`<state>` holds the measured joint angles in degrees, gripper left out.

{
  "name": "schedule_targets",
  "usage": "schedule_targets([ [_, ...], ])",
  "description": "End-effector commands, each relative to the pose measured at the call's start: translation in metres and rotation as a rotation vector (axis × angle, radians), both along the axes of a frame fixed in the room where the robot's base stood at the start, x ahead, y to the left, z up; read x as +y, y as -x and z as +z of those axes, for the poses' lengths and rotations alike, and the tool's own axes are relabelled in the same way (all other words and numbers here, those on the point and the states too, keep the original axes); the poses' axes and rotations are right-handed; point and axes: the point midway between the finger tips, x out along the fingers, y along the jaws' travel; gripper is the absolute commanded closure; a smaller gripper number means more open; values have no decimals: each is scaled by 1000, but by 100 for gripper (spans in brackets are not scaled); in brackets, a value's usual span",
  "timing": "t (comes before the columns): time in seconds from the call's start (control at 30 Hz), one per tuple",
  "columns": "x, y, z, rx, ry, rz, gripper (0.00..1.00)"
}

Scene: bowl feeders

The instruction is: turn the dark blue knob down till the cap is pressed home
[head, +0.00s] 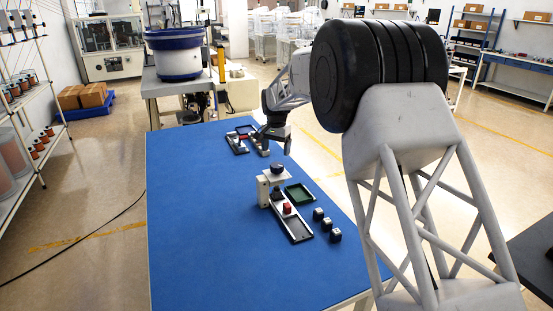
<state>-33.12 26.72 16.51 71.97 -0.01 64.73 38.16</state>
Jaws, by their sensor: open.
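A small white press (263,190) stands on the blue table. A dark blue knob (277,168) sits on top of its arm. Below the arm a dark press head shows small at this distance. A red piece (287,208) lies in the grey tray (299,229) at the foot of the press; I cannot tell whether it is the cap or how far it is pressed in. My gripper (288,150) is open and empty, above and slightly behind the knob, apart from it. The fingertips show small.
A green tray (300,193) lies right of the press. Several dark blocks (327,225) stand in a row at the right edge. The left half of the blue table (195,225) is clear.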

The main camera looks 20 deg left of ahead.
Motion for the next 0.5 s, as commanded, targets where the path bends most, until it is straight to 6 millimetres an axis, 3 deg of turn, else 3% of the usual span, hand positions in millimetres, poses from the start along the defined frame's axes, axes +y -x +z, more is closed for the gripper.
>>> schedule_targets([
  [0.17,0,-1,0,0,0,138,16],
  [0.5,0,-3,1,1,1,596,16],
])
